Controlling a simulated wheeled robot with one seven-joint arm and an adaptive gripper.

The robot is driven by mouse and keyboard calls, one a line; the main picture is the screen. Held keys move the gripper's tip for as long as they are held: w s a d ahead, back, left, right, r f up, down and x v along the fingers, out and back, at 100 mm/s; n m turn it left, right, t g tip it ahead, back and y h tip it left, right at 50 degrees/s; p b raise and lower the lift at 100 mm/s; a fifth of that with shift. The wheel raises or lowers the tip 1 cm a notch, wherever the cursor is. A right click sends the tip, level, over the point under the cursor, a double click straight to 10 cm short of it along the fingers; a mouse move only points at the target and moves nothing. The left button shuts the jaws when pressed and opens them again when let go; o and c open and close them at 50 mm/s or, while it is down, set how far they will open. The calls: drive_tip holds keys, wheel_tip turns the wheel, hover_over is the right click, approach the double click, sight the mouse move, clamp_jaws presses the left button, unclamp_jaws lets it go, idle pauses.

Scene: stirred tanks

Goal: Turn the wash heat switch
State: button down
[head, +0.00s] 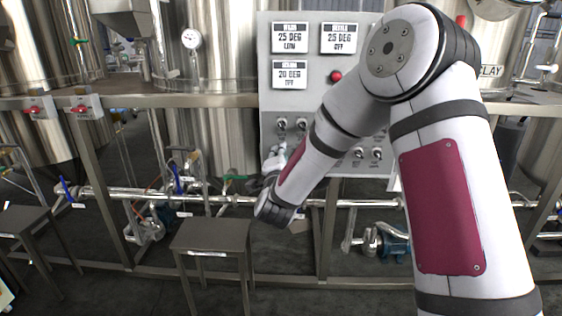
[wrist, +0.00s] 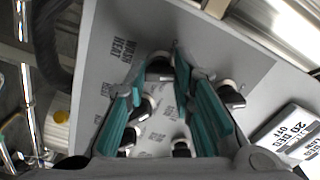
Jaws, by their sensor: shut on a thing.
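The grey control panel (head: 310,95) stands ahead in the head view, with rows of small switches on its lower part. In the wrist view, the wash heat switch (wrist: 160,68) is a dark knob with a light collar beside the printed label WASH HEAT (wrist: 124,58). My gripper (wrist: 158,74) has its teal-padded fingers on either side of this knob and is shut on it. The fingers partly hide the knob, so its exact angle is unclear. In the head view, my gripper (head: 273,166) is at the panel's lower left, partly hidden by my wrist.
Several other knobs are close around the fingers, including one at the right (wrist: 230,96) and one at the lower left (wrist: 128,140). Display plates (head: 290,38) and a red button (head: 336,76) are higher on the panel. A steel rail (head: 180,101) and stool (head: 211,234) stand nearby.

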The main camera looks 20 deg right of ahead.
drive_tip(key=shift+m, duration=0.3)
drive_tip(key=c, duration=1.4)
unclamp_jaws()
drive_tip(key=shift+o, duration=0.2)
drive_tip(key=shift+s, duration=0.1)
drive_tip(key=v, duration=1.2)
